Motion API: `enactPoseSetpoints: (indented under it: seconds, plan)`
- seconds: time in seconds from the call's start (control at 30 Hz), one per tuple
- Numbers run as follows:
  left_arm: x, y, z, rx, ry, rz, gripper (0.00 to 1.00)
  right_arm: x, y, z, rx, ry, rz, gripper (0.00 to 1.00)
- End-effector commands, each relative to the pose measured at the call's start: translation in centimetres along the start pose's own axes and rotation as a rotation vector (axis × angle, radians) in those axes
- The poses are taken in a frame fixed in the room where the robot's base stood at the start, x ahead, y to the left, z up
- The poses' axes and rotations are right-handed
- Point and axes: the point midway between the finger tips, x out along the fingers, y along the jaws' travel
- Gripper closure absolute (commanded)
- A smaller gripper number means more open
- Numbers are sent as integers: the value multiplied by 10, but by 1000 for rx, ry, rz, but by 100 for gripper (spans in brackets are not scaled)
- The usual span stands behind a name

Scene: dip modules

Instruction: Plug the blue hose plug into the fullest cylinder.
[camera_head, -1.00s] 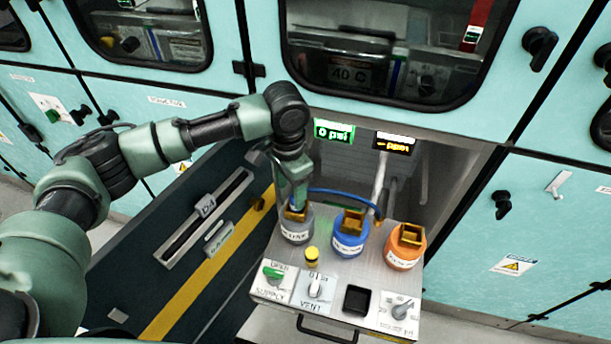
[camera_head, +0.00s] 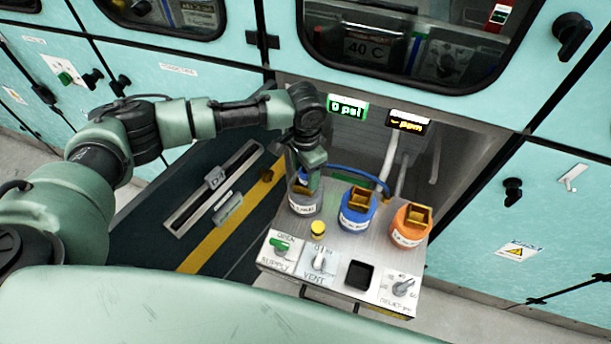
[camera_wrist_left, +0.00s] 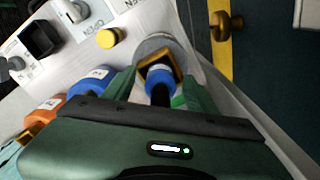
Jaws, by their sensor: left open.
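Three cylinders stand in a row on the metal panel: grey (camera_head: 303,206), blue (camera_head: 355,217) and orange (camera_head: 408,230), each with a gold socket on top. My left gripper (camera_head: 308,184) is at the top of the grey cylinder. In the left wrist view its open fingers lie either side of the blue hose plug (camera_wrist_left: 159,75), which sits in the gold socket (camera_wrist_left: 176,65) of the grey cylinder. How deep the plug sits is not clear. The blue hose (camera_head: 352,171) curves behind the cylinders. Fill levels cannot be read. My right gripper is not in view.
The panel front (camera_head: 335,268) carries a green supply switch (camera_head: 280,245), a yellow button (camera_head: 318,229), a vent switch, a black square and a dial (camera_head: 403,286). A green "0 psi" display (camera_head: 347,108) and a ppm display (camera_head: 408,122) hang behind. Teal cabinets surround the panel.

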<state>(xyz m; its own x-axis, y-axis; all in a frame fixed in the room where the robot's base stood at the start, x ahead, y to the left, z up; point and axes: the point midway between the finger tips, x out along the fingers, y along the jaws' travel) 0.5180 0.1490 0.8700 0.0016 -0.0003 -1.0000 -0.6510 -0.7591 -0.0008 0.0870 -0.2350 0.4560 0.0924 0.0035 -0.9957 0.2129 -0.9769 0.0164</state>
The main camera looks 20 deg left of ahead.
Motion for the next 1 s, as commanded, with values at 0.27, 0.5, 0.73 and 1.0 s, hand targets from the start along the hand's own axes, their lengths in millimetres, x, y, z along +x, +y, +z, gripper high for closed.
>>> enactPoseSetpoints:
  seconds: [0.27, 0.5, 0.73, 1.0]
  plan:
    - [0, 0, 0, 0, 0, 0, 84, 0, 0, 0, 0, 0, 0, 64]
    - [-1, 0, 0, -1, 0, -1, 100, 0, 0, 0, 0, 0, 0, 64]
    - [-6, -1, 0, -1, 1, -1, 100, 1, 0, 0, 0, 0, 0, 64]
    - [-42, -1, -2, 0, 5, -1, 100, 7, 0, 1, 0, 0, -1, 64]
